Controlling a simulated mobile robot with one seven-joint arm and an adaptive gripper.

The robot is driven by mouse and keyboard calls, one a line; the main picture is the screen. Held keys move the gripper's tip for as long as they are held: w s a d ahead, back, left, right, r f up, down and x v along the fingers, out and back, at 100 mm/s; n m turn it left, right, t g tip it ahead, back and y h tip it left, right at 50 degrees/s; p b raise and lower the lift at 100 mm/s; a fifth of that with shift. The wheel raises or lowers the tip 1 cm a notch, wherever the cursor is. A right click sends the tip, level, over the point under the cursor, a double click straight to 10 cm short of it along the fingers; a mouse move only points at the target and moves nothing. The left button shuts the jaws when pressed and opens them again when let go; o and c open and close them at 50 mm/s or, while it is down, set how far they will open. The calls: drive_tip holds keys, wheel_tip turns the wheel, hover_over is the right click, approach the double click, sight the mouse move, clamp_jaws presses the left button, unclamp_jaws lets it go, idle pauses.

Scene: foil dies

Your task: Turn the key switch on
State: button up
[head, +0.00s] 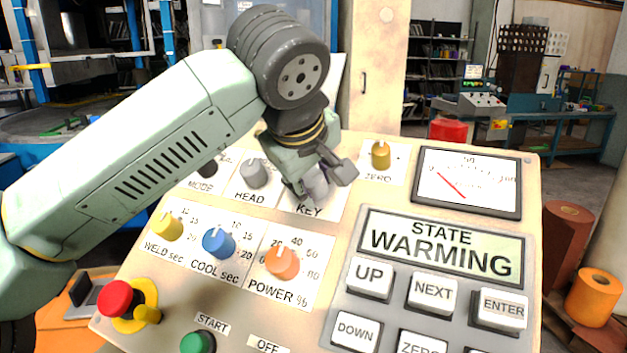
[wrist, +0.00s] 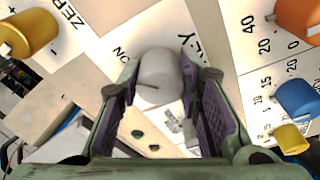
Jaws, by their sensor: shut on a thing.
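The key switch (head: 317,187) is a pale grey knob on a white plate labelled KEY on the slanted control panel. My gripper (head: 322,182) reaches down over it and hides much of it in the head view. In the wrist view the knob (wrist: 158,72) sits between the two finger pads of my gripper (wrist: 160,88), which is shut on it. An ON label (wrist: 120,52) shows beside the knob. The knob's exact pointing direction is hard to tell.
Close by are the grey HEAD knob (head: 254,173), yellow ZERO knob (head: 380,155) and orange POWER knob (head: 282,261). The display (head: 441,248) reads STATE WARMING. A red emergency button (head: 116,298) and several push keys sit lower on the panel.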

idle(0.4)
drive_tip(key=o, duration=1.1)
drive_tip(key=shift+o, duration=0.2)
drive_tip(key=v, duration=1.2)
drive_tip(key=shift+s+a, duration=0.1)
